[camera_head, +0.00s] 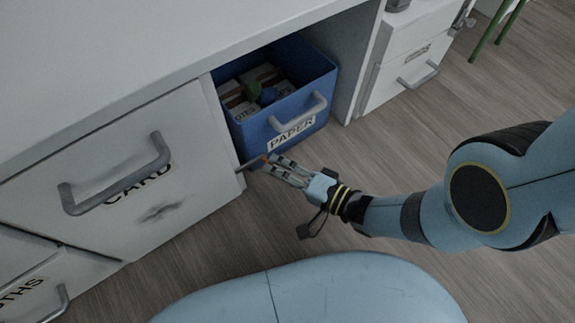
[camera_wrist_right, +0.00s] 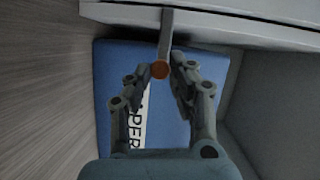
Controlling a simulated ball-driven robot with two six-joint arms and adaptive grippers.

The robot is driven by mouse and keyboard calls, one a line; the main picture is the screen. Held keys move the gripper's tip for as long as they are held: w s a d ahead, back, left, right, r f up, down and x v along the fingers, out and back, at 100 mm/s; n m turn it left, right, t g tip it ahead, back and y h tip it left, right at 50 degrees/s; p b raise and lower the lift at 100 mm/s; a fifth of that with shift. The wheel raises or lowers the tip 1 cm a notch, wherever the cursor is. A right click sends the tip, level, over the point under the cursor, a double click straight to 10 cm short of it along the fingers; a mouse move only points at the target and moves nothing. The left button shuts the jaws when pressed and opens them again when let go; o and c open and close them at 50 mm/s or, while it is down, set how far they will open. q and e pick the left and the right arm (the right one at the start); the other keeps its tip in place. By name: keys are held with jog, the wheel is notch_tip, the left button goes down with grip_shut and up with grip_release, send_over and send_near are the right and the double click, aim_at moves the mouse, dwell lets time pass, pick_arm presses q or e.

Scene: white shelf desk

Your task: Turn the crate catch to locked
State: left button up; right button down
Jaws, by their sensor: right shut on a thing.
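The blue crate (camera_head: 251,130) labelled PAPER sits in an open bay of the white desk, with a grey handle (camera_head: 300,117) on its front. The crate catch (camera_head: 249,163) is a grey bar with an orange-red tip at the lower left corner of the bay. In the wrist view the catch (camera_wrist_right: 166,35) reaches from the white desk edge to between my fingers. My right gripper (camera_head: 271,162) is shut on the catch near its tip, in front of the crate; the fingers also show in the wrist view (camera_wrist_right: 164,72). My left gripper is out of view.
A white CARD drawer (camera_head: 100,170) with a grey handle is left of the bay, another drawer (camera_head: 35,285) below it. A white cabinet (camera_head: 405,65) stands right of the bay. Boxes (camera_head: 240,103) lie in the crate. The wooden floor (camera_head: 430,130) is clear.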

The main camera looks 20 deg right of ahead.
jog(key=shift+w+r, duration=0.1)
dwell(0.3)
jog(key=c, duration=1.2)
grip_release()
jog(key=shift+d, duration=0.1)
